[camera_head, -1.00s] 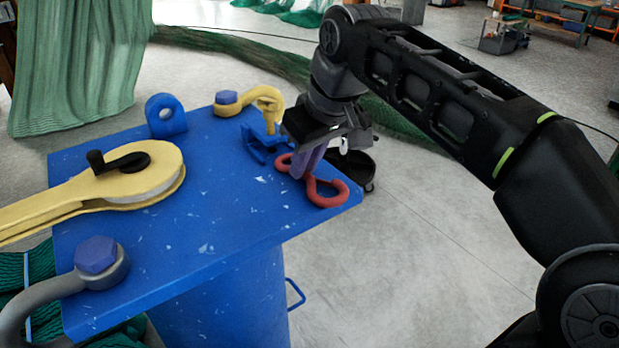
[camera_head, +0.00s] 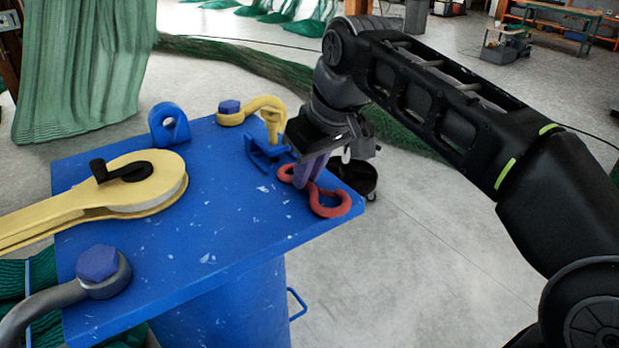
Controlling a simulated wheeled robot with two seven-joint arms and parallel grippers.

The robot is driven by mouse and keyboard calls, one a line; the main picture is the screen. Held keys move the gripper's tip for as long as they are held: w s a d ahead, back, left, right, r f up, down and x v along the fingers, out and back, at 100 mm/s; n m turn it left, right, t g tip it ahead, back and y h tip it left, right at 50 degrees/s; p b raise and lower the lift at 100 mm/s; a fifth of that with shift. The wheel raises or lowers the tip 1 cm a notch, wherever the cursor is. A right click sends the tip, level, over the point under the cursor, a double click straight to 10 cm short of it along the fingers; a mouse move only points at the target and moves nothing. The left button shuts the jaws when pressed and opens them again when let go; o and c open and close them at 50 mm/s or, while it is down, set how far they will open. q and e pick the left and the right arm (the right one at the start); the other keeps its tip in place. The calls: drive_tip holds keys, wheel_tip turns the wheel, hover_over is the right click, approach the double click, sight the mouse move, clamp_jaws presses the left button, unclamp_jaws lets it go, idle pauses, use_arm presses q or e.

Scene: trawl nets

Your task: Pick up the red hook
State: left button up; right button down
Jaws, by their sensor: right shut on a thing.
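The red hook (camera_head: 331,205) is at the right corner of the blue table top (camera_head: 215,220). It has an S-like outline with a large loop toward the front right. My right gripper (camera_head: 303,183) points down over it, with its purple-grey fingers shut on the hook's middle. The fingers hide part of the hook. I cannot tell whether the hook rests on the table or is slightly above it. My left gripper does not show.
A yellow hook with a blue bolt (camera_head: 255,113) and a blue bracket (camera_head: 265,152) stand close behind the gripper. A yellow block (camera_head: 110,196), a blue lug (camera_head: 168,126) and a grey shackle (camera_head: 70,290) are to the left. A black bowl-like thing (camera_head: 362,182) is beyond the corner.

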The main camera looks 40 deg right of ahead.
drive_tip(key=shift+w+r, duration=0.1)
drive_tip(key=shift+r, duration=0.2)
wheel_tip(320, 180, up, 9)
drive_tip(key=p, duration=0.7)
drive_tip(key=shift+r, duration=0.2)
